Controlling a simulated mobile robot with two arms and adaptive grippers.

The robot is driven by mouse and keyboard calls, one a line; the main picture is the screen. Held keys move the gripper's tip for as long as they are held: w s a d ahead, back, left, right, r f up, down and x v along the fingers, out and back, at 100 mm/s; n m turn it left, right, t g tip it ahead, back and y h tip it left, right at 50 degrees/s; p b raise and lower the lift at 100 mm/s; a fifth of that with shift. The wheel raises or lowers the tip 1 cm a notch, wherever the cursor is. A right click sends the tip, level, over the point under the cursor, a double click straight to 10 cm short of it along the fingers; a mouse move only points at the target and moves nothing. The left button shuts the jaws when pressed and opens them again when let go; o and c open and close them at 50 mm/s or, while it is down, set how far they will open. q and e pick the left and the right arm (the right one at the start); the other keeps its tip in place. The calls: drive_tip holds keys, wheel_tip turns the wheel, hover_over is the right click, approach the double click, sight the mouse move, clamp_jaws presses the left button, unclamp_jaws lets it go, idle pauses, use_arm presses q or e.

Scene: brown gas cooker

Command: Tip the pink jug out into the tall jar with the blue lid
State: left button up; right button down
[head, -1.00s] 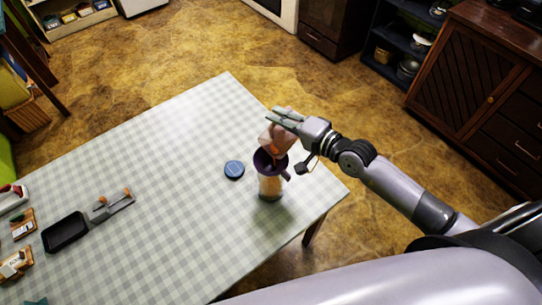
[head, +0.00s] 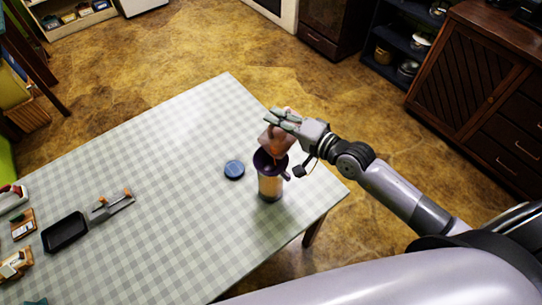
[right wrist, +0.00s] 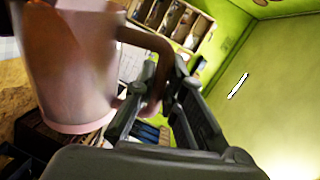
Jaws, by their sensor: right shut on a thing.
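The pink jug (head: 275,141) is tilted over a dark purple funnel (head: 263,162) in the mouth of the tall clear jar (head: 270,188). Orange-brown contents show at the jug's mouth, and the jar holds pale orange contents. The jar stands upright near the table's right corner. Its blue lid (head: 234,170) lies flat on the table, left of the jar and off it. My right gripper (head: 282,117) is shut on the jug's handle. In the right wrist view the pink jug (right wrist: 75,85) fills the left side, with the fingers (right wrist: 160,95) around its handle. My left gripper is out of view.
The checked table (head: 170,140) is clear around the jar and lid. A black tray (head: 64,232), a grey holder (head: 110,206) and small wooden items (head: 22,224) lie at its left. A dark wooden cabinet (head: 470,90) stands at the right, beyond open floor.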

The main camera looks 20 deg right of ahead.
sight(269, 130)
drive_tip(key=shift+s+a+r+n+t, duration=0.1)
drive_tip(key=shift+s+a+n+t, duration=0.1)
drive_tip(key=shift+s+a+n, duration=0.4)
drive_tip(key=shift+s+a+n+t, duration=0.2)
drive_tip(key=shift+s+a+n, duration=0.2)
drive_tip(key=shift+a+n, duration=0.4)
idle(4.5)
